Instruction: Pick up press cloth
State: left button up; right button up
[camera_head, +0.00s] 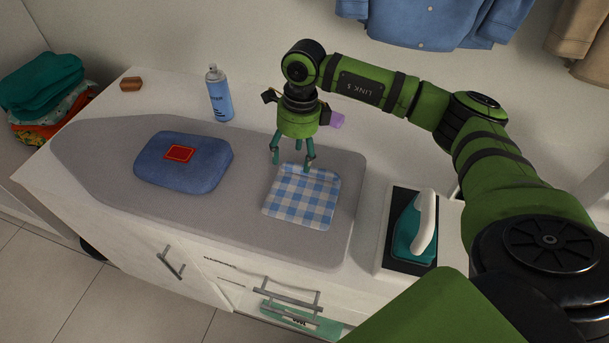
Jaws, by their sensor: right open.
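The press cloth (300,200), a blue and white checked square, lies flat on the right part of the grey ironing board (105,150). My right gripper (292,166) points down at the cloth's far edge, its green fingers apart and empty. The fingertips are at or just above that edge; I cannot tell if they touch it. My left gripper is not in view.
A folded blue garment (200,170) with a red patch lies left on the board. A spray bottle (219,95) stands behind. An iron (422,225) rests on a dark pad at right. Folded clothes (45,95) are stacked far left.

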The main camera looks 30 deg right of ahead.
aim_at(302, 192)
jog(key=d, duration=0.1)
jog(key=d+h, duration=0.1)
jog(key=shift+d+r, duration=0.35)
jog(key=shift+d+f, duration=0.15)
jog(key=shift+d, duration=0.2)
jog(key=f+p, duration=0.2)
jog(key=f, duration=0.1)
jog(key=f+p, duration=0.1)
jog(key=f, duration=0.1)
jog(key=shift+s+a+f, duration=0.15)
jog(key=shift+s+a, duration=0.05)
jog(key=shift+s, duration=0.1)
jog(key=shift+f, duration=0.55)
jog(key=shift+w, duration=0.1)
jog(key=c, duration=1.2)
